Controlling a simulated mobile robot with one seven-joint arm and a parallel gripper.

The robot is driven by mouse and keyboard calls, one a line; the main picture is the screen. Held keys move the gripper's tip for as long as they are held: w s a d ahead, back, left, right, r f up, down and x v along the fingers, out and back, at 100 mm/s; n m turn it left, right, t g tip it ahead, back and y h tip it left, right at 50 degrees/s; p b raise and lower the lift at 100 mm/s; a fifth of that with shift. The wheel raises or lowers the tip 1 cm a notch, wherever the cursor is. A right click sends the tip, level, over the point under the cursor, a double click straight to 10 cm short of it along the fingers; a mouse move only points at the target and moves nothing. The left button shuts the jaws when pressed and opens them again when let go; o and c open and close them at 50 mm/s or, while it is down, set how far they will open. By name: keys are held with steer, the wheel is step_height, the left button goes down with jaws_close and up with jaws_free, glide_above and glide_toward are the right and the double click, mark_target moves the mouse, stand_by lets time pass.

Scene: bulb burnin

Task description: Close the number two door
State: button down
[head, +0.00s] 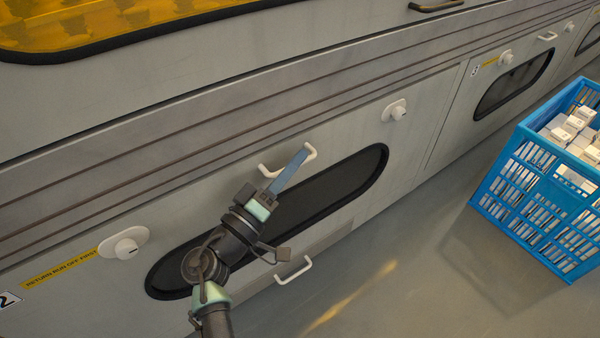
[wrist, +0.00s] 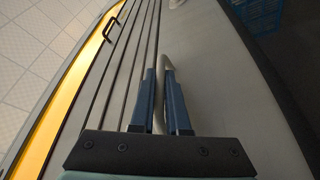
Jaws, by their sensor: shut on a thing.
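The number two door (head: 350,225) is a grey panel with a dark, long rounded window (head: 365,172). A "2" label (head: 8,299) and a yellow strip (head: 60,268) are at its lower left in the head view. A white bar handle (head: 268,170) is above the window. My gripper (head: 301,158) is shut on this handle. In the wrist view, the blue fingers of my gripper (wrist: 159,85) close around the pale handle (wrist: 166,62). The door looks roughly in line with the machine's face, but I cannot tell whether it is fully shut. My arm hides part of the window.
White round latches (head: 125,246) and (head: 395,111) sit at the left and right of the door. A second white handle (head: 293,270) shows lower down. A blue crate (head: 535,205) with small white boxes stands on the floor at right. Floor between is clear.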

steer(key=shift+w+a+y, duration=0.2)
steer(key=shift+a+y, duration=0.1)
steer(key=c, duration=0.9)
jaws_free()
steer(key=shift+p+v, duration=1.95)
steer(key=shift+v, duration=4.5)
steer(key=shift+f, duration=0.1)
